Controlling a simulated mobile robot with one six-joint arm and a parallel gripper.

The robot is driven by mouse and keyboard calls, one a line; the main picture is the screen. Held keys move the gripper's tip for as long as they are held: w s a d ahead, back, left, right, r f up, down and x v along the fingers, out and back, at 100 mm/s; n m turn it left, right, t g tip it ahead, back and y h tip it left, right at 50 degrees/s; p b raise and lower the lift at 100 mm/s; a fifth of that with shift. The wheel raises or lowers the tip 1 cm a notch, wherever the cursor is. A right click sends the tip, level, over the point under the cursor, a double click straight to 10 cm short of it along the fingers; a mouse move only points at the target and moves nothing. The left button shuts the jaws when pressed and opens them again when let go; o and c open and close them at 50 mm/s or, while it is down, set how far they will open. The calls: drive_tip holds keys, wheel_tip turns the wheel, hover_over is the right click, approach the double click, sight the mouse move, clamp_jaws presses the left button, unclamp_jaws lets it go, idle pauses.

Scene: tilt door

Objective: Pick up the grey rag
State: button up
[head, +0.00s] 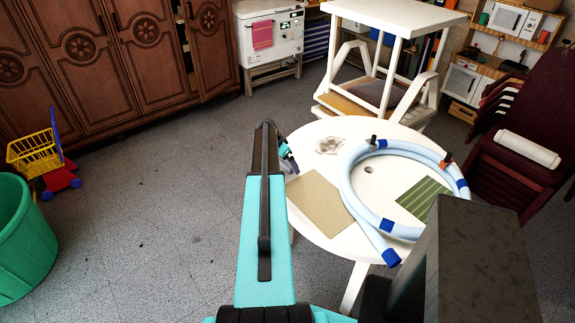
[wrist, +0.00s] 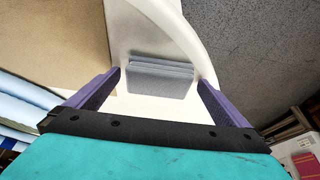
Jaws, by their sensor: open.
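The grey rag (wrist: 160,76) lies folded in layers on the white round table (wrist: 128,30) near its rim, in the wrist view. My gripper (wrist: 161,84) is open, with one purple finger on each side of the rag. I cannot tell whether the fingers touch it or how high they are above the tabletop. In the head view my gripper (head: 288,160) is at the left edge of the round table (head: 310,220), partly behind my arm. I cannot make out the rag there.
A tan sheet (head: 320,203), a crumpled pale item (head: 330,145), a light-blue hose ring (head: 350,190) and a green striped cloth (head: 423,198) lie on the table. A white table frame (head: 392,18) and stacked dark red chairs (head: 515,130) stand behind. Floor at left is mostly open.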

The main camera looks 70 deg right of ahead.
sight(285, 163)
drive_tip(key=c, duration=1.2)
drive_tip(key=shift+o, duration=0.2)
drive_tip(key=shift+r, duration=0.2)
drive_tip(key=shift+r+b, duration=0.8)
drive_tip(key=shift+r, duration=0.05)
drive_tip(key=shift+a+r+b, duration=0.45)
drive_tip(key=shift+a+r, duration=0.05)
drive_tip(key=shift+r, duration=0.15)
drive_tip(key=a+r+b, duration=0.1)
drive_tip(key=a+b, duration=0.3)
drive_tip(key=a, duration=1.1)
drive_tip(key=shift+r+b, duration=0.3)
drive_tip(key=shift+b, duration=0.05)
drive_tip(key=shift+w, duration=0.1)
